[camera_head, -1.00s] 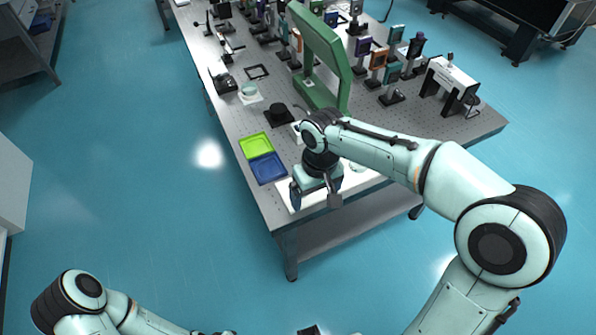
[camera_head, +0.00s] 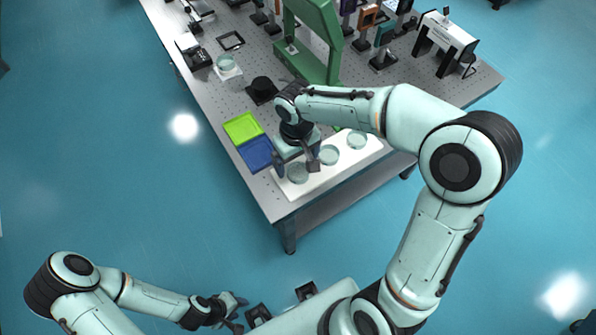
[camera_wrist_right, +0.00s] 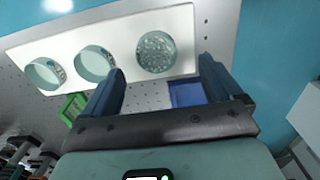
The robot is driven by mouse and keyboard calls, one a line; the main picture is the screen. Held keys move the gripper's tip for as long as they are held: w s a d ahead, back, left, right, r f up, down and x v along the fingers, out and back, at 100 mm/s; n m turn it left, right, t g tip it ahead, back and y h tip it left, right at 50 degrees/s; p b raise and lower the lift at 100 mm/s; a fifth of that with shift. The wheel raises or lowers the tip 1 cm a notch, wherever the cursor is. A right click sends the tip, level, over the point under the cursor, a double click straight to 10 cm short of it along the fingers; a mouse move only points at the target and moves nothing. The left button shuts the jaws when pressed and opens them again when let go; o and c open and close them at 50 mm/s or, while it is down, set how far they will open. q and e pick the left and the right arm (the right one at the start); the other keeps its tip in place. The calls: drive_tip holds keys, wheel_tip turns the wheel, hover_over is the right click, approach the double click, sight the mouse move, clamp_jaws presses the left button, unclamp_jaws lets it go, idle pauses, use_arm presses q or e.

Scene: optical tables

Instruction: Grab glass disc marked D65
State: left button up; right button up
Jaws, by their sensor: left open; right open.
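Three round glass discs lie in a row on a white board (camera_head: 338,167): a near disc (camera_head: 298,175), a middle disc (camera_head: 329,155) and a far disc (camera_head: 356,140). In the right wrist view the near disc (camera_wrist_right: 157,53) looks patterned; the middle disc (camera_wrist_right: 94,63) and far disc (camera_wrist_right: 44,74) look plain inside with small marks on their rims. I cannot read D65 on any. My right gripper (camera_head: 296,165) is open and empty above the near disc, which shows ahead between its fingers (camera_wrist_right: 162,72). My left gripper (camera_head: 236,312) is open, away from the table.
A green tray (camera_head: 243,128) and a blue tray (camera_head: 256,153) sit beside the board at the table's left edge. A black round part (camera_head: 262,88), a glass dish on a white square (camera_head: 227,66) and a tall green frame (camera_head: 318,38) stand farther back. Floor at left is clear.

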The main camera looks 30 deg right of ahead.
sight(298, 171)
drive_tip(key=f, duration=0.5)
drive_tip(key=shift+w+d+f, duration=0.15)
drive_tip(key=shift+d, duration=0.15)
drive_tip(key=c, duration=1.3)
